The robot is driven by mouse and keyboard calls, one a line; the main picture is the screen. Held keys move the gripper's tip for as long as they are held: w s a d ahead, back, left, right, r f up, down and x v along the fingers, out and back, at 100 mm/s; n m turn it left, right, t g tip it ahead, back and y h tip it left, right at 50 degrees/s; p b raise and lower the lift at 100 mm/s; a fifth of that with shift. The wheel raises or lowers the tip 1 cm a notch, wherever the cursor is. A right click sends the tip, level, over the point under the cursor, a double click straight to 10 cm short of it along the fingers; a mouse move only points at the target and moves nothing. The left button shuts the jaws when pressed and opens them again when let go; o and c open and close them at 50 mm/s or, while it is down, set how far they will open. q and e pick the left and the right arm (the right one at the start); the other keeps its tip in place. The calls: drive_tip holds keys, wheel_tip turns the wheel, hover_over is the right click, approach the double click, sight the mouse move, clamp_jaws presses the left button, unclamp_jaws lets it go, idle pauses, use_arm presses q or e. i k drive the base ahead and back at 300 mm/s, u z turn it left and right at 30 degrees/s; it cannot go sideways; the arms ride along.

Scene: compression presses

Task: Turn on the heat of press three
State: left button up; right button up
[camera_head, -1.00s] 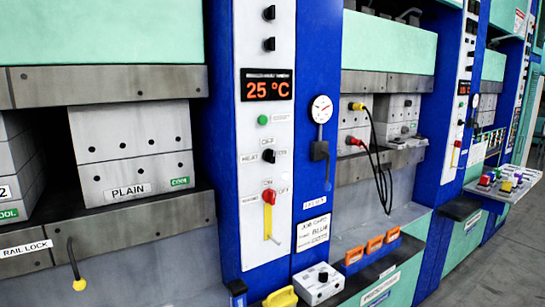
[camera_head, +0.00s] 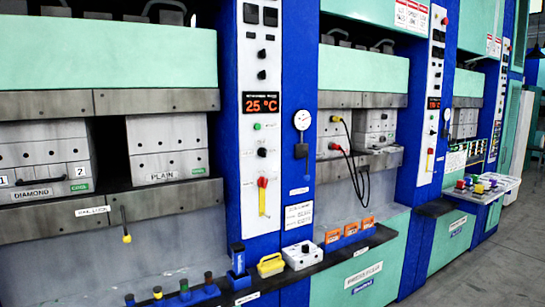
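A white control panel (camera_head: 262,110) stands on a blue column near the middle. It has a display (camera_head: 263,103) reading 25 °C, a green button (camera_head: 257,127), a black heat knob (camera_head: 262,152) and a red-handled lever (camera_head: 262,183) on a yellow slot. A second panel (camera_head: 433,100) with its own small display (camera_head: 433,103) and red-handled lever (camera_head: 430,152) is farther right. A label on the green front (camera_head: 363,275) seems to begin with "PRESS", but its number is too blurred to read. Neither gripper is in view.
Blocks marked DIAMOND (camera_head: 45,160) and PLAIN (camera_head: 168,150) sit in the left press. A dial gauge (camera_head: 302,120) hangs right of the near panel. A ledge below holds a yellow item (camera_head: 270,265), a white box (camera_head: 302,256) and orange pieces (camera_head: 350,229). Grey floor (camera_head: 480,275) is clear at right.

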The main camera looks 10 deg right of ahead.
sight(261, 152)
drive_tip(key=z, duration=0.75)
drive_tip(key=i, duration=1.95)
drive_tip(key=u, duration=0.8)
